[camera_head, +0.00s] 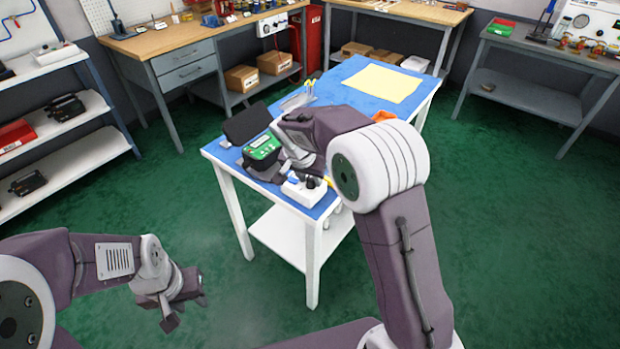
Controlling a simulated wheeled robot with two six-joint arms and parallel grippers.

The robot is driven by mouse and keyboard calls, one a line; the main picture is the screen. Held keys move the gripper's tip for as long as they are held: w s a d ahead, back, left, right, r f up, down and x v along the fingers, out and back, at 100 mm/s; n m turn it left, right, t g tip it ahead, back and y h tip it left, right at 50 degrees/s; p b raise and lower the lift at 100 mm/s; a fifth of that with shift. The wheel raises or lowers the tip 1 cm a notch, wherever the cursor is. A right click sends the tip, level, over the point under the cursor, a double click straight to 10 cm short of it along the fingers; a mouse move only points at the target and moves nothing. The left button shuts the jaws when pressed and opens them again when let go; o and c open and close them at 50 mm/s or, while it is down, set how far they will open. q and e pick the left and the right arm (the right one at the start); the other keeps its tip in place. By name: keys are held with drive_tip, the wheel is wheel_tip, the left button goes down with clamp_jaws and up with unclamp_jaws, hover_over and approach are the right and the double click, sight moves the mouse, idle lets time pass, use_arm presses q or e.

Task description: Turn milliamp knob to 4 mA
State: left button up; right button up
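A green and black device with a small display (262,149) sits on the blue top of the white table (335,100). A small white box (304,192) with dark parts on top is at the table's near corner. I cannot make out a milliamp knob, its pointer or any mA marking at this size. My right gripper (309,179) points down just above the white box, beside the green device. My own arm partly hides its fingers, and I cannot tell whether they touch anything. My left gripper (187,310) is open and empty, low over the green floor, away from the table.
A black case or lid (247,122) stands behind the green device. A yellow sheet (383,82) lies at the table's far end. Shelves (65,160) are at the left, and workbenches line the walls. The floor around the table is clear.

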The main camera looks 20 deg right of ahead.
drive_tip(key=shift+c, duration=0.3)
clamp_jaws()
